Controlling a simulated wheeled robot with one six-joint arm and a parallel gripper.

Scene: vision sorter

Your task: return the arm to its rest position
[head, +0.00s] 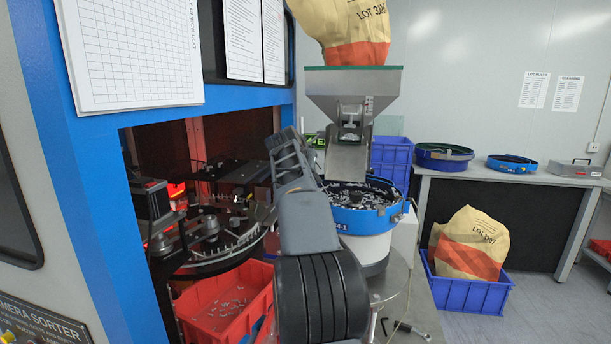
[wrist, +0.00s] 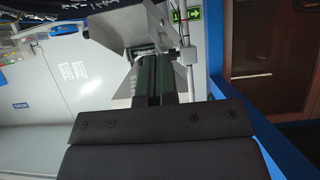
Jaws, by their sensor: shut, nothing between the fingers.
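My arm rises from the bottom middle of the head view, with a black ribbed part and grey links. It ends near my gripper (head: 287,150), which is up between the sorter's opening and the feeder bowl. The fingertips are hard to make out there. In the wrist view my gripper (wrist: 151,78) shows as a dark block with two dark fingers close together, shut with nothing held. The fingers point toward a grey metal chute, the hopper outlet; I cannot tell the gap between them.
The blue feeder bowl (head: 365,205) with small parts and the steel hopper (head: 352,85) stand just right of my arm. The blue sorter frame (head: 85,170) is at left, with a red bin (head: 225,305) below its opening. A blue crate (head: 470,292) with a bag stands on the floor at right.

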